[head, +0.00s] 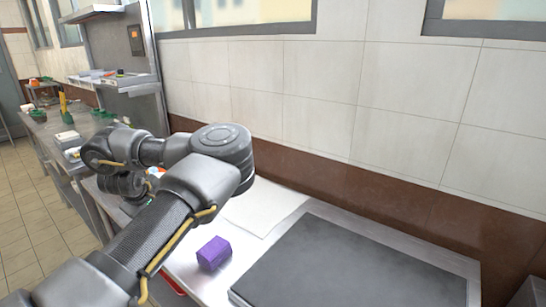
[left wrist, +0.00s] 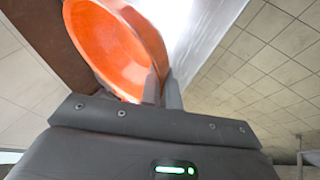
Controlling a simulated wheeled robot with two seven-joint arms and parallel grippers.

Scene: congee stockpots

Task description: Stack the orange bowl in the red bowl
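The orange bowl (left wrist: 112,48) fills the upper left of the left wrist view, tilted in the picture, with its rim at my left gripper's fingers (left wrist: 162,88). The fingers are close together, one on each side of the bowl's rim, and appear shut on it. In the head view my left arm hides the gripper and most of the bowl; only a small orange patch (head: 155,172) shows behind the arm. A small red piece (head: 172,284), perhaps the red bowl, shows under my arm at the counter's front. My right gripper is out of view.
A purple block (head: 214,253) stands on the counter beside my left arm. A large dark slab (head: 350,265) covers the counter's right side. A pale flat sheet (head: 262,208) lies behind the block. The tiled wall (head: 330,85) bounds the back.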

